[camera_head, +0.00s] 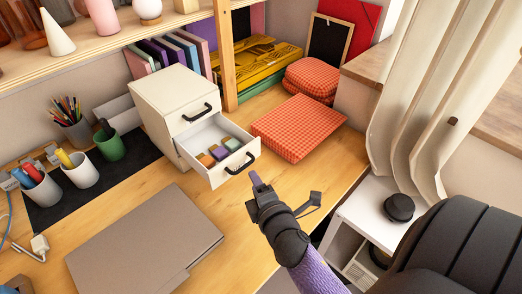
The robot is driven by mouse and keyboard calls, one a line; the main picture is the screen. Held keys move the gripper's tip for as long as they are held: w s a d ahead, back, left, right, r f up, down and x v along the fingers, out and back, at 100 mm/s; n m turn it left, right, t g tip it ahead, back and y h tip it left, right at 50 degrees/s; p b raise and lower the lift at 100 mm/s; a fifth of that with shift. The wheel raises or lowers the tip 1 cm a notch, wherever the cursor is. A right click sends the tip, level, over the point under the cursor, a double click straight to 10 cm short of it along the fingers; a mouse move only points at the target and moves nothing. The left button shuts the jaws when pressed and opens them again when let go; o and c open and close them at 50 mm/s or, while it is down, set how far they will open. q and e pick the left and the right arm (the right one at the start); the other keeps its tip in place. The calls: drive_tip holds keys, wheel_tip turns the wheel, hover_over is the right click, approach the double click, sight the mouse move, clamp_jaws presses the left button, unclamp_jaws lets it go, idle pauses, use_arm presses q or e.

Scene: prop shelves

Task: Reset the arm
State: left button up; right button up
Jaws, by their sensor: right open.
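My right arm comes in from the bottom right. Its gripper (284,190) is open and empty, with its fingers spread in front of the open drawer, near the desk's right edge. The white drawer cabinet (166,97) stands on the desk against the back. Its lower drawer (212,172) is pulled out and holds several small coloured blocks (219,152). The upper drawer is shut. The fingertips look close to the drawer's black handle (242,165), but I see no clear contact. I cannot make out my left gripper.
A closed grey laptop (145,245) lies on the desk (225,210) at the front. Pen cups (80,170) stand at the left. A red checkered box (298,128) lies right of the drawer. A white side table (375,210) and a curtain (425,110) are at the right.

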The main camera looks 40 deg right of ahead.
drive_tip(key=v, duration=0.4)
